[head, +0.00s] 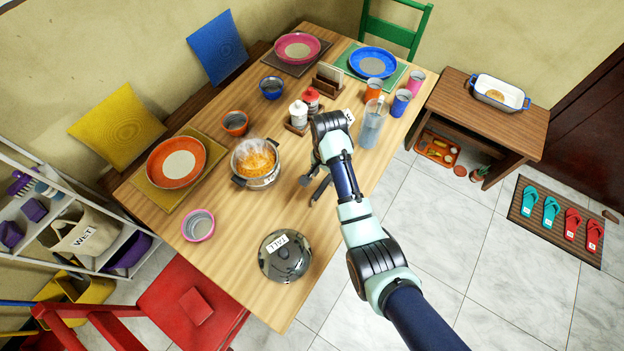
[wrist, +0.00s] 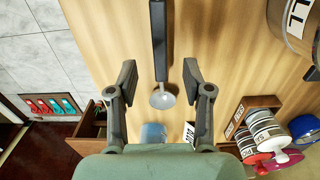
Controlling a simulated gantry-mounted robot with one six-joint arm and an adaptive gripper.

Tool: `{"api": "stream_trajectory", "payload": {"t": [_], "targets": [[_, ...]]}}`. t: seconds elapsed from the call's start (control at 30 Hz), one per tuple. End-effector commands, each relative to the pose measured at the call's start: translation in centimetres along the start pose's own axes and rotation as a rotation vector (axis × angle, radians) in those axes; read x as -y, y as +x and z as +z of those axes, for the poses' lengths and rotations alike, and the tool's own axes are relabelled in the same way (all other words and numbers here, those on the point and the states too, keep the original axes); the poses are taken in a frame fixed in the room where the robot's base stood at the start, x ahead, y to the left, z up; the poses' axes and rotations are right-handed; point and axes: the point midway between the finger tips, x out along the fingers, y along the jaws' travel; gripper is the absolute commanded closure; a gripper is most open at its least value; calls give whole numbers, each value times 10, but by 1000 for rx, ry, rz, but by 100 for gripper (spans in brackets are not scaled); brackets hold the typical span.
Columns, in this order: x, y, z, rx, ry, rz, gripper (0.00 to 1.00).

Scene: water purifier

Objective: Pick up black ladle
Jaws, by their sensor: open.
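The ladle (wrist: 159,40) has a long dark handle and a small pale grey bowl end. In the wrist view it lies over the wooden table, with its handle running up out of the picture and its bowl end toward the gripper. My gripper (wrist: 159,75) is open, with one finger on each side of the ladle and a gap on both sides. In the head view my gripper (head: 315,188) is low over the table, right of the pot; I cannot make out the ladle there. Exact height above the ladle is unclear.
A steaming pot (head: 258,182) stands left of my gripper, and a lid (head: 276,269) lies nearer the front. White and red shakers (head: 299,114) and a clear bottle (head: 373,125) stand behind. A pink-rimmed bowl (head: 198,226) is at the left edge.

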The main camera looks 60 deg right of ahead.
Motion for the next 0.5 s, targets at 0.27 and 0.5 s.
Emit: {"api": "stream_trajectory", "payload": {"t": [0.27,0.5], "targets": [[0,26,1,0,-4,1,50],[2,65,-4,2,-5,2,50]]}}
